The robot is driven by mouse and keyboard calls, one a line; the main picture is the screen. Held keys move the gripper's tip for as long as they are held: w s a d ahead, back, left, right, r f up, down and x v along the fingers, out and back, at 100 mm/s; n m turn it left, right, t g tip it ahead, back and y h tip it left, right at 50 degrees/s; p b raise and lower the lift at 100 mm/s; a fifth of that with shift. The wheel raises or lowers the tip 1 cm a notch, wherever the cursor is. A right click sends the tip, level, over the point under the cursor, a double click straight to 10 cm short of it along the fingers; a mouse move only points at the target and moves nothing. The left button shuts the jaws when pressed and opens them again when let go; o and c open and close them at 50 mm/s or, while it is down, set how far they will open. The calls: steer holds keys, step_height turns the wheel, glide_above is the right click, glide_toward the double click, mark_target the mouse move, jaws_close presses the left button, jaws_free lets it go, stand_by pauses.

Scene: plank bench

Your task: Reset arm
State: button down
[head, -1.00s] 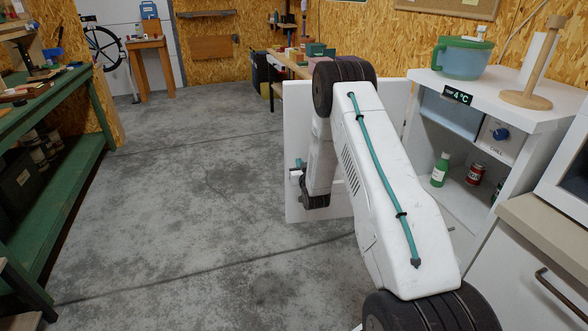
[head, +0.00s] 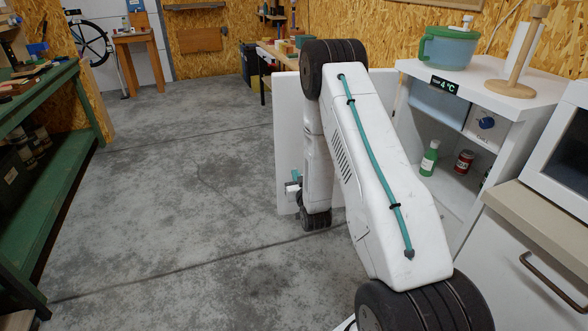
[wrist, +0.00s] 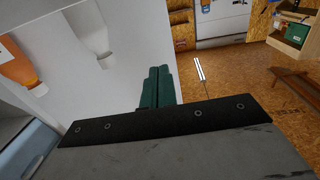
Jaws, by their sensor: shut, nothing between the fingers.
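My arm reaches forward in the head view and bends down at the elbow in front of the open white fridge door (head: 286,140). In the wrist view my gripper (wrist: 157,88) shows its two green fingers pressed together, with nothing between them. The fingers are beside a white panel (wrist: 110,75); I cannot tell whether they touch it. An orange bottle (wrist: 18,66) and a white bottle (wrist: 95,40) show at the left of that panel. In the head view my gripper is mostly hidden behind the arm.
The open fridge (head: 450,190) at right holds a green bottle (head: 429,158) and a red can (head: 463,162). A green-lidded jug (head: 447,47) and a wooden paper-towel stand (head: 511,89) stand on top. A green workbench (head: 50,180) lines the left. The floor (head: 180,200) between is clear.

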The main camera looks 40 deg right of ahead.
steer(key=s+a+f+g+y, duration=0.15)
steer(key=s+f+g, duration=0.3)
steer(key=f, duration=0.45)
steer(key=s+a+r+g+y, duration=0.2)
steer(key=s+a+g, duration=0.15)
steer(key=g, duration=0.25)
steer(key=s+a+r+n+g, duration=0.1)
steer(key=s+a+r, duration=0.4)
steer(key=s+r, duration=0.5)
steer(key=s+a+r+n+g+y, duration=0.1)
steer(key=s+a+r+g, duration=0.1)
steer(key=s+a+r, duration=0.4)
steer(key=s+a+r+n+g+y, duration=0.1)
steer(key=s+a+r, duration=0.5)
steer(key=s+r, duration=0.9)
step_height(320, 180, up, 6)
steer(key=shift+s+f+n+g, duration=0.1)
steer(key=shift+s+n+g, duration=0.3)
steer(key=shift+g, duration=0.15)
steer(key=shift+a, duration=0.1)
